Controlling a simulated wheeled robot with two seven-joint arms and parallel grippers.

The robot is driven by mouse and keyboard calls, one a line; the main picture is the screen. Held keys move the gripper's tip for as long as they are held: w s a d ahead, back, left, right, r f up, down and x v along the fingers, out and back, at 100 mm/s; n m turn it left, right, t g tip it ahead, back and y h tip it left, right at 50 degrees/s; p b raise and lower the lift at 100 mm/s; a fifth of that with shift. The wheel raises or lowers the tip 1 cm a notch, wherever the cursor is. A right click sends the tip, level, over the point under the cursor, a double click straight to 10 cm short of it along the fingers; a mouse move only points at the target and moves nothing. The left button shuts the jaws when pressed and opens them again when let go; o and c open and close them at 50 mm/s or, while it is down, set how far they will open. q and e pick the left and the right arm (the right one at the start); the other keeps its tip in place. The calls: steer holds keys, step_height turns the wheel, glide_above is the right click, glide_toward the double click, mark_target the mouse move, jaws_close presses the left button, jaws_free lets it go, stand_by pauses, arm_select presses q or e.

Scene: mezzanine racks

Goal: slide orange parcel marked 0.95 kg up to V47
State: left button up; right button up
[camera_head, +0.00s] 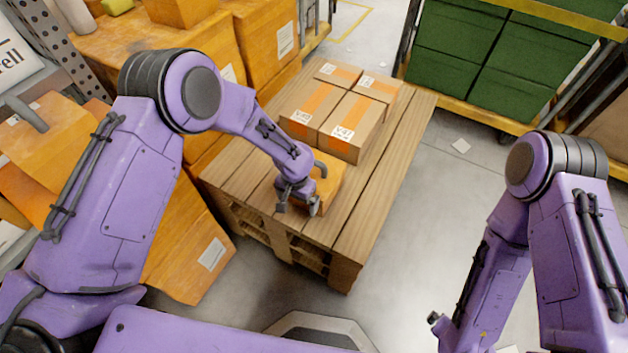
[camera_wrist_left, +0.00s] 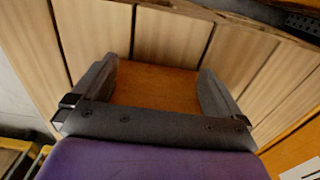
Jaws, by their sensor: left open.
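The orange parcel (camera_head: 328,182) lies on the wooden pallet (camera_head: 375,205), near its front edge. My left arm and gripper hide part of it, and I cannot read its weight mark. My left gripper (camera_head: 298,208) is open at the parcel's near side. In the left wrist view the parcel (camera_wrist_left: 157,88) shows between the spread fingers; I cannot tell whether they touch it. Behind it stand several brown cartons with orange tape. The front right carton (camera_head: 351,126) has a label that looks like V47, just behind the parcel. My right arm hangs at the right; its fingers are not clear.
Another labelled carton (camera_head: 308,108) stands left of the front right one. Large orange boxes (camera_head: 265,40) crowd the pallet's left side. Green crates (camera_head: 470,50) on a yellow-edged rack stand at the back right. The pallet's right strip is bare, and the floor right of it is mostly clear.

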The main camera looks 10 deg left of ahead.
arm_select(q)
steer(key=shift+w+d+b, duration=0.25)
steer(key=shift+w, duration=0.4)
steer(key=shift+w+d+b, duration=0.25)
steer(key=shift+w+b, duration=0.05)
steer(key=shift+w, duration=0.4)
steer(key=shift+w+d+b, duration=0.25)
steer(key=shift+w, duration=0.4)
steer(key=shift+w+d+b, duration=0.25)
steer(key=shift+w+b, duration=0.1)
steer(key=shift+w, duration=0.25)
steer(key=shift+w+d+b, duration=0.2)
steer(key=shift+w+b, duration=0.1)
steer(key=shift+w, duration=0.3)
steer(key=shift+s+a+r+p, duration=0.1)
steer(key=shift+s+a+p, duration=0.05)
steer(key=shift+s+p, duration=0.3)
steer(key=shift+s+a+p, duration=0.3)
steer(key=shift+s+p, duration=0.45)
steer(key=shift+s+a, duration=0.1)
steer(key=shift+s, duration=0.15)
step_height(320, 180, up, 13)
steer(key=p, duration=1.2)
